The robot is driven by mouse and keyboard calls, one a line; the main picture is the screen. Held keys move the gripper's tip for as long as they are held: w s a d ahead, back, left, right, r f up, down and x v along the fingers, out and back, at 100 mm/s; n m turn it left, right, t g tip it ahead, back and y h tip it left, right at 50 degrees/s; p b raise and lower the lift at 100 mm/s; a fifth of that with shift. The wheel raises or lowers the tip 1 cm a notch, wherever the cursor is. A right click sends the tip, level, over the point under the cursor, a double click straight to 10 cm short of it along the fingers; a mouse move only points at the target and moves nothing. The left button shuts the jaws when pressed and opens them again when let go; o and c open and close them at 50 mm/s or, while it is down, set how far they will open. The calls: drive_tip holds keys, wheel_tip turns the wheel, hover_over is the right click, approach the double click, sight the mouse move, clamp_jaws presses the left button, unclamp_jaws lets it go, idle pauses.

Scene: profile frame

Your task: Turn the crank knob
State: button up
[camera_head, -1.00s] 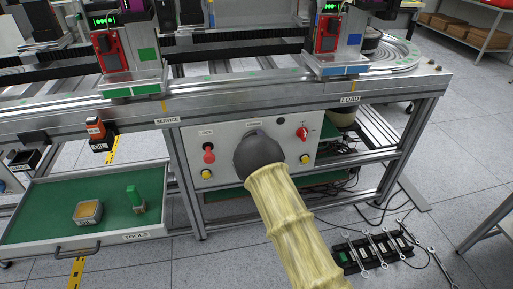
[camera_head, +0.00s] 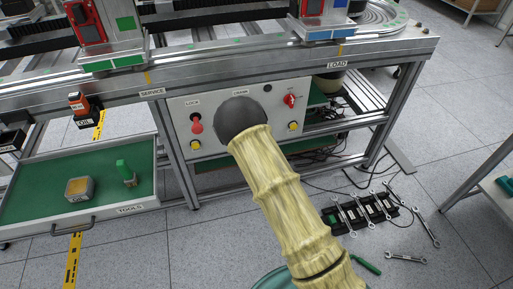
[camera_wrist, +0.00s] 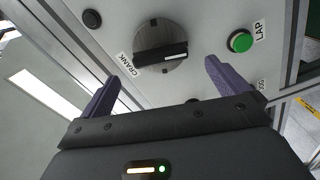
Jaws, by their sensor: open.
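The crank knob (camera_wrist: 171,43) is a grey round dial with a black bar grip across it, set in a pale panel beside a CRANK label. It shows in the wrist view at upper centre, with the bar lying nearly level, tilted slightly. My gripper (camera_wrist: 163,70) is open, its two purple fingers spread to the left and right below the knob in that view. Nothing is between the fingers, and they look apart from the knob. In the head view my dark wrist and yellow-sleeved arm cover the knob and my fingers.
In the wrist view a green LAP button (camera_wrist: 240,41) sits right of the knob and a dark round button (camera_wrist: 92,19) left. In the head view the panel also has a red LOCK knob (camera_head: 197,125) and a red switch (camera_head: 291,100). A green-lined tools drawer (camera_head: 100,170) stands open at left.

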drive_tip(key=v, duration=0.9)
drive_tip(key=shift+s, duration=0.25)
drive_tip(key=shift+d+r, duration=0.1)
drive_tip(key=s+d+r+m+g+h, duration=0.25)
drive_tip(key=d+m+g+h, duration=0.35)
drive_tip(key=d+m, duration=0.45)
drive_tip(key=s+d+r+m+g, duration=0.2)
drive_tip(key=s+r+g, duration=0.1)
drive_tip(key=s, duration=0.3)
drive_tip(key=s+d+r+m+g+y, duration=0.1)
drive_tip(key=s+d+r+m+g, duration=0.15)
drive_tip(key=s, duration=0.45)
drive_tip(key=s+d+r+m+g, duration=0.1)
drive_tip(key=s+r+m+g, duration=0.15)
drive_tip(key=s, duration=0.35)
wheel_tip(320, 180, up, 27)
drive_tip(key=p, duration=2.7)
drive_tip(key=shift+f+g+p, duration=0.15)
drive_tip(key=shift+g+p, duration=0.25)
